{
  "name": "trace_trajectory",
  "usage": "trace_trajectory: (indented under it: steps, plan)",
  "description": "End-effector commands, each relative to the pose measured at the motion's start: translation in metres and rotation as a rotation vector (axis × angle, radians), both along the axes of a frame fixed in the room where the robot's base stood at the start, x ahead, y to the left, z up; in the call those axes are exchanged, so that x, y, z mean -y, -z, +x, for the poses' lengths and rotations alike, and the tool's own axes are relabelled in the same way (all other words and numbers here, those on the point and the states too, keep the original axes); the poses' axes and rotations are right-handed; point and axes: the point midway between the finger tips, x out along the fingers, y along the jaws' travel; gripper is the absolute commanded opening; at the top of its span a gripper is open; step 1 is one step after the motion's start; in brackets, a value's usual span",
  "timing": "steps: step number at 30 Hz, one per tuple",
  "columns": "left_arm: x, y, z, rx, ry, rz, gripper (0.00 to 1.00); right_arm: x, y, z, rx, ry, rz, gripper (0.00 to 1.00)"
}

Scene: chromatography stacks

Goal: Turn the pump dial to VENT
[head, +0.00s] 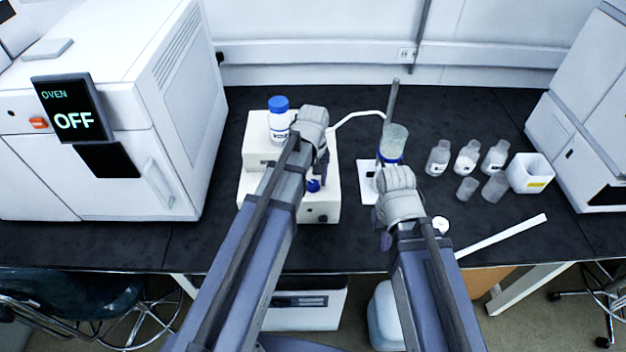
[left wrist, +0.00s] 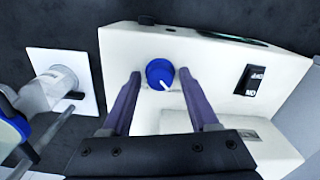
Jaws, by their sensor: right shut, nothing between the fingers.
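The pump (head: 322,208) is a white box on the black bench, partly hidden behind my left arm in the head view. Its blue dial (head: 313,186) shows just beside my left gripper (head: 320,172). In the left wrist view the dial (left wrist: 160,74) lies between the tips of my open left fingers (left wrist: 162,78), with a gap on each side. The dial's white pointer line aims to the lower right in that view. I cannot read a VENT mark. My right gripper (head: 386,240) is shut and empty, in front of the column stand.
A rocker switch (left wrist: 250,80) is on the pump face. A blue-capped bottle (head: 279,120) stands on the pump. An oven (head: 120,110) showing OFF is at left.

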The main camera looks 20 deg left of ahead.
Motion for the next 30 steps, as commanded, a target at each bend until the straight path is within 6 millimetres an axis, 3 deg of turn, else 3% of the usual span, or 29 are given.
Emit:
trace_trajectory:
  steps: [3,14,20,30]
  plan:
    - [0.000,0.000,0.000,0.000,0.001,0.000,0.72,0.000,0.000,0.000,0.000,0.000,0.000,0.00]
    - [0.000,-0.005,0.000,0.000,0.001,0.000,0.72,0.000,-0.005,0.000,0.000,0.000,0.000,0.00]
    - [0.000,-0.022,0.000,0.000,0.001,0.000,0.72,0.000,-0.022,0.000,0.000,0.000,0.000,0.00]
    - [0.000,-0.068,0.000,0.000,0.001,0.000,0.72,0.000,-0.068,0.000,0.000,0.000,0.000,0.00]
